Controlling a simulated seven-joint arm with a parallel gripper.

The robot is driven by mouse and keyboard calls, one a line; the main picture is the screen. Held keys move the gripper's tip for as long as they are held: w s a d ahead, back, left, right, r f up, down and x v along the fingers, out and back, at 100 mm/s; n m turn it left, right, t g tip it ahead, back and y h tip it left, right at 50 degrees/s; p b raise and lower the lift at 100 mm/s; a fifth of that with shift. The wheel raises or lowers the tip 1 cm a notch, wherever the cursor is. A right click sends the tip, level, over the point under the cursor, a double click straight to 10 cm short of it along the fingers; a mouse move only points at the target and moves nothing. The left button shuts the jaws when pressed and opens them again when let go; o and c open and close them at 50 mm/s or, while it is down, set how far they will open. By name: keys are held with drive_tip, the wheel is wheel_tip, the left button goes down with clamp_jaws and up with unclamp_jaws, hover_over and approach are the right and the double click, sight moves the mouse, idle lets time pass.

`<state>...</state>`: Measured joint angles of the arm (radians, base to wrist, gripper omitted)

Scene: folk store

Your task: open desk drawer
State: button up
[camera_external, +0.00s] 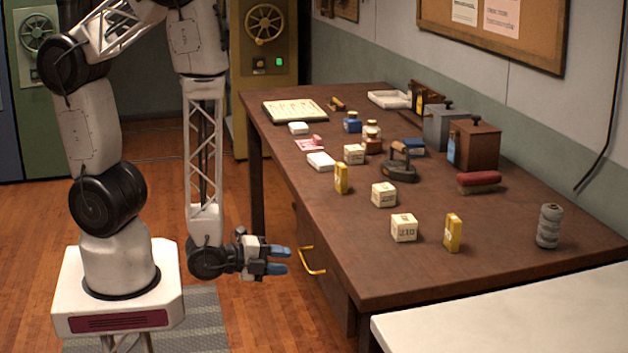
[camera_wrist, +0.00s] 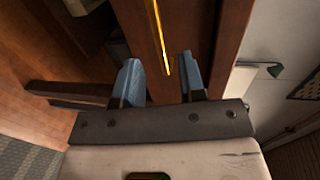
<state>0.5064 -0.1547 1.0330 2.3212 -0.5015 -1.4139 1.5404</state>
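The wooden desk (camera_external: 340,220) has a drawer front (camera_external: 320,273) on its side facing my arm, under the top. A yellow bar handle (camera_external: 312,262) is on that front. The drawer looks closed. My gripper (camera_external: 281,261) is just left of the handle at about its height, with blue fingers apart and nothing between them. In the wrist view the handle (camera_wrist: 160,38) runs down from the top edge, ending in line with the gap between the fingertips of my gripper (camera_wrist: 160,80). I cannot tell whether the fingers reach around the handle; they look short of it.
Several small boxes, bottles, a flat iron (camera_external: 399,164), a red brush (camera_external: 479,182) and a grey spool (camera_external: 548,226) stand on the desk top. A pale counter (camera_external: 510,310) is at the front right. The wooden floor (camera_external: 270,325) left of the desk is free.

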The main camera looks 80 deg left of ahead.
sight(305, 260)
drive_tip(key=shift+x, duration=3.05)
clamp_jaws()
